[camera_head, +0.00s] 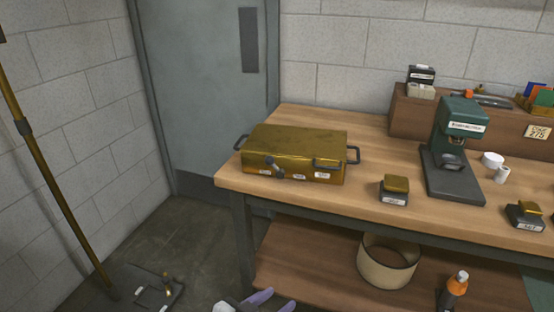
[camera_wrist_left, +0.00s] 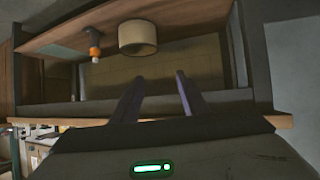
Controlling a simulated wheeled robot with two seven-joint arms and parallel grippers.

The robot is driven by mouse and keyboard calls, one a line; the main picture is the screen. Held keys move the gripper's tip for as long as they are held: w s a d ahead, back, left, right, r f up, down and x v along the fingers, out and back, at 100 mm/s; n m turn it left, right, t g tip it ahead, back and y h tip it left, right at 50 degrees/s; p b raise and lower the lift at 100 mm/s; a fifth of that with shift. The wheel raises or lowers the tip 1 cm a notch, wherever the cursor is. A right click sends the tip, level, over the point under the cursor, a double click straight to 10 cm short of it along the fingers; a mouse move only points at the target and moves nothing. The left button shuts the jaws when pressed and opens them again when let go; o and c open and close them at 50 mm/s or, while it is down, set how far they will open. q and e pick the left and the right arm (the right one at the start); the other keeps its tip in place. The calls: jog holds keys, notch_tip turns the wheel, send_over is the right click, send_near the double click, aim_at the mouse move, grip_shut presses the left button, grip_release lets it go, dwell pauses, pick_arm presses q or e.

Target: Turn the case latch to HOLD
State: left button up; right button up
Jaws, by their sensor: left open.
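A brass-coloured case (camera_head: 296,143) sits shut on the left end of the workbench, with dark handles at its ends. A grey latch (camera_head: 273,166) is on the left part of its front face, near several small white labels too small to read. My left gripper (camera_head: 280,299) is at the bottom edge of the head view, below and in front of the bench, well apart from the case. Its two purple fingers also show in the left wrist view (camera_wrist_left: 160,77), spread with nothing between them. My right gripper is not in view.
The wooden workbench (camera_head: 368,129) has a green press (camera_head: 460,130) and small brass-topped blocks (camera_head: 395,189) right of the case. A brass pole lamp (camera_head: 58,186) stands at left.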

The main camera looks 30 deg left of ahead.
pick_arm(q)
jog(key=w+a+r+n+t+y, duration=0.1)
jog(key=w+a+r+t, duration=0.1)
jog(key=w+a+r, duration=0.4)
jog(key=n+t+y, duration=0.3)
send_near(270, 160)
jog(key=w, duration=0.4)
jog(key=w+a, duration=0.1)
jog(key=w, duration=0.2)
jog(key=shift+w+a+f+b, duration=0.1)
jog(key=shift+f+b, duration=0.05)
jog(key=shift+b, duration=0.2)
jog(key=shift+w+a, duration=0.1)
jog(key=shift+w, duration=0.4)
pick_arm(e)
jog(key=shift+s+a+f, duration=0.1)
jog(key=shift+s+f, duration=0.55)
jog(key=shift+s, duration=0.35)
